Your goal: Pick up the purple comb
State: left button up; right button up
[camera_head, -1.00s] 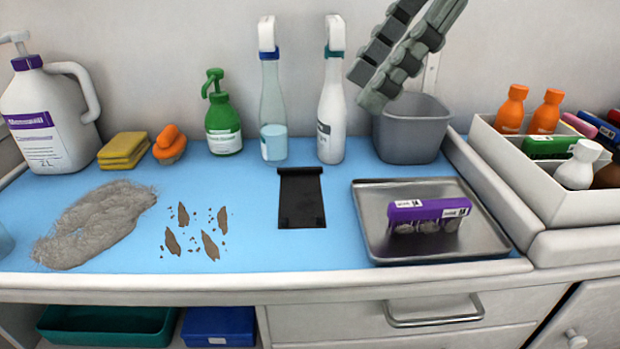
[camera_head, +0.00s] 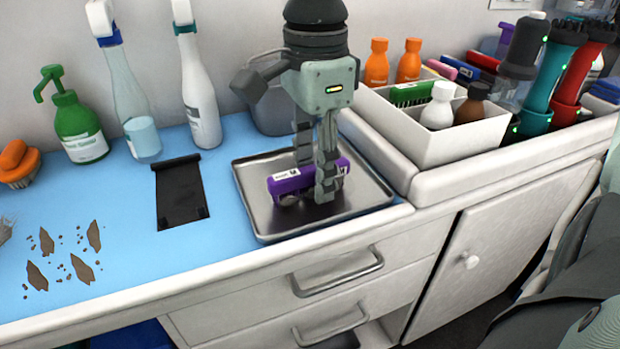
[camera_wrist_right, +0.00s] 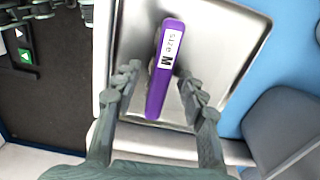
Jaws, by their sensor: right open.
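The purple comb (camera_head: 286,184) lies in the shallow metal tray (camera_head: 368,197) on the worktop, with a white label on its spine. My right gripper (camera_head: 314,178) points down over the tray, one finger on the near side of the comb and one on the far side. In the right wrist view the comb (camera_wrist_right: 156,95), labelled "size M", lies between the open fingers (camera_wrist_right: 159,76), with a gap on both sides. In the head view the fingers hide part of the comb. My left gripper is not in view.
A grey bin (camera_head: 272,112) stands just behind the tray. A white divided box (camera_head: 445,137) with bottles is to the right. Spray bottles (camera_head: 200,95) and a green pump bottle (camera_head: 78,125) stand to the left. A black strip (camera_head: 180,190) lies left of the tray.

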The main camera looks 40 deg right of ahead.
aim_at(314, 167)
grip_shut()
jog(key=shift+r, duration=0.1)
dwell(0.3)
